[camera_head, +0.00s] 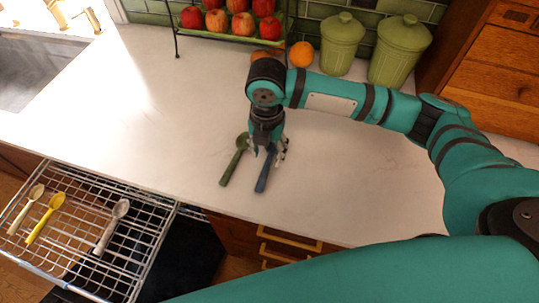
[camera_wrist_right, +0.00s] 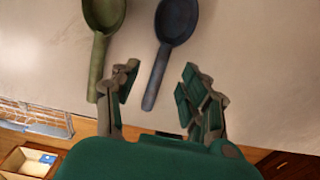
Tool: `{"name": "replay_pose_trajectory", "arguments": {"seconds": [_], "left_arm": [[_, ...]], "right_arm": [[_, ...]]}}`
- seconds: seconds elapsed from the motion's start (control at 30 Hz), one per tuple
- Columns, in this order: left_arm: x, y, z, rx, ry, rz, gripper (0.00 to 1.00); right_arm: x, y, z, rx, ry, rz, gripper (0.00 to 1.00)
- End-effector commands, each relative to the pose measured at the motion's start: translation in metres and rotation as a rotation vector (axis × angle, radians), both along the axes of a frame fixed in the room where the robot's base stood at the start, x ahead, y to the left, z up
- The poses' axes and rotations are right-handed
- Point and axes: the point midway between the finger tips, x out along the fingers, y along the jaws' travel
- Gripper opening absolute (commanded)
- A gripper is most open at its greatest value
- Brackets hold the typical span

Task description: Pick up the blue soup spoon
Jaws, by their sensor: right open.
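The blue soup spoon (camera_head: 263,177) lies on the white counter, its handle pointing toward the front edge. In the right wrist view the blue spoon (camera_wrist_right: 161,65) lies with its bowl at the top and its handle running down between the two fingers. A green spoon (camera_head: 233,163) lies just left of it, and it also shows in the right wrist view (camera_wrist_right: 98,55). My right gripper (camera_head: 268,153) is open and empty above the blue spoon, hiding part of its bowl in the head view. In the wrist view its fingers (camera_wrist_right: 158,95) are spread. My left gripper is not seen.
A dishwasher rack (camera_head: 150,236) holding several spoons is pulled out at lower left. Green canisters (camera_head: 341,44) (camera_head: 399,52), an orange (camera_head: 301,54) and a stand of apples (camera_head: 240,27) stand along the back wall. The left part of the counter (camera_head: 130,110) is clear.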

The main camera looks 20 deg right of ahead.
Motion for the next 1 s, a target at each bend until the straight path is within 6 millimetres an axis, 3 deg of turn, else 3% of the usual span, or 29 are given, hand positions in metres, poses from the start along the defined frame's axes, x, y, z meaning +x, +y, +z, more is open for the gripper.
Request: {"name": "replay_pose_trajectory", "arguments": {"seconds": [0.2, 0.5, 0.83, 1.0], "left_arm": [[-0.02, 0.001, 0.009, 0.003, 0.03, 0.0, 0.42], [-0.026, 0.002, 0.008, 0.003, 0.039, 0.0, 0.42], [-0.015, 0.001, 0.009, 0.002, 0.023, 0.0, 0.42], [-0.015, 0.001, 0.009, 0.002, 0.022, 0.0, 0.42]], "right_arm": [[-0.001, -0.001, -0.029, -0.001, 0.003, -0.001, 0.45], [-0.001, -0.001, -0.034, -0.001, -0.001, 0.0, 0.45], [-0.001, -0.001, -0.034, 0.0, 0.0, 0.0, 0.02], [-0.001, -0.001, -0.034, 0.0, -0.001, 0.0, 0.0]]}}
